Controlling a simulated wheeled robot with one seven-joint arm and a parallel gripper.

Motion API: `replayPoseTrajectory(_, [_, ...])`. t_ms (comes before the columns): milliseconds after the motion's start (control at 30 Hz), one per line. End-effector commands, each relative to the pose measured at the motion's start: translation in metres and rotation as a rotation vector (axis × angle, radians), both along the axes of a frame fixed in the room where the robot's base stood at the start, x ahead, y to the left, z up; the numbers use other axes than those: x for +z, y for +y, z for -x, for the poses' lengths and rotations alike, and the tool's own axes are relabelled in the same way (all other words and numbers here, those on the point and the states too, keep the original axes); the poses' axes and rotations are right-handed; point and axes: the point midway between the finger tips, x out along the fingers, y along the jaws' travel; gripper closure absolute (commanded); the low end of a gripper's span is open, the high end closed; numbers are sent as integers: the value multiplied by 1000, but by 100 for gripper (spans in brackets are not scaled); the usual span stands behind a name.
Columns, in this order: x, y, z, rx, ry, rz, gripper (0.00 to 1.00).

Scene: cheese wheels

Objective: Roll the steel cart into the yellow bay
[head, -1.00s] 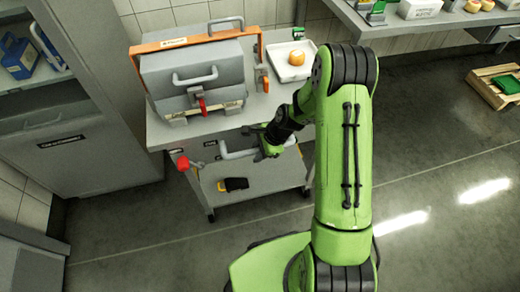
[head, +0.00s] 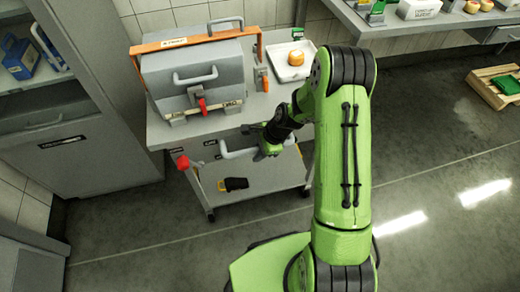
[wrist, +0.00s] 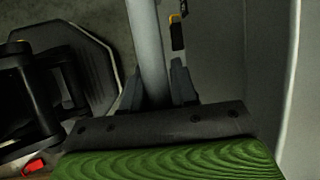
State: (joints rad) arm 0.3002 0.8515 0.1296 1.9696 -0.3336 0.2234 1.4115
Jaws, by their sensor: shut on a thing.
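The steel cart (head: 262,172) stands against the tiled wall, with a flat grey top and a lower shelf. Its light grey push handle (head: 238,153) runs along the front edge. My gripper (head: 268,146) is at the right part of this handle. In the wrist view, the handle (wrist: 147,45) passes between the two dark fingers of my gripper (wrist: 156,85), which are shut on it. A red-knobbed lever (head: 183,162) sticks out at the cart's front left. Castors show at the bottom. I see no yellow bay in these views.
On the cart are a grey lidded box (head: 195,75) under an orange bar and a white tray (head: 291,73) with an orange-tan round. A grey cabinet (head: 75,150) stands close left. A bench (head: 400,22) and a pallet (head: 490,93) are right. Floor is open at right.

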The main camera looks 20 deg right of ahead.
Motion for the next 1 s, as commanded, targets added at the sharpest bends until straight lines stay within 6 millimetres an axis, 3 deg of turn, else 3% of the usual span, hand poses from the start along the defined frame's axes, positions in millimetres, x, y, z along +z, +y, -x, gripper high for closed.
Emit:
replayPoseTrajectory(400, [2, -1, -29, -2, -14, 2, 100])
replayPoseTrajectory(1000, [2, 0, -56, -2, -14, 1, 100])
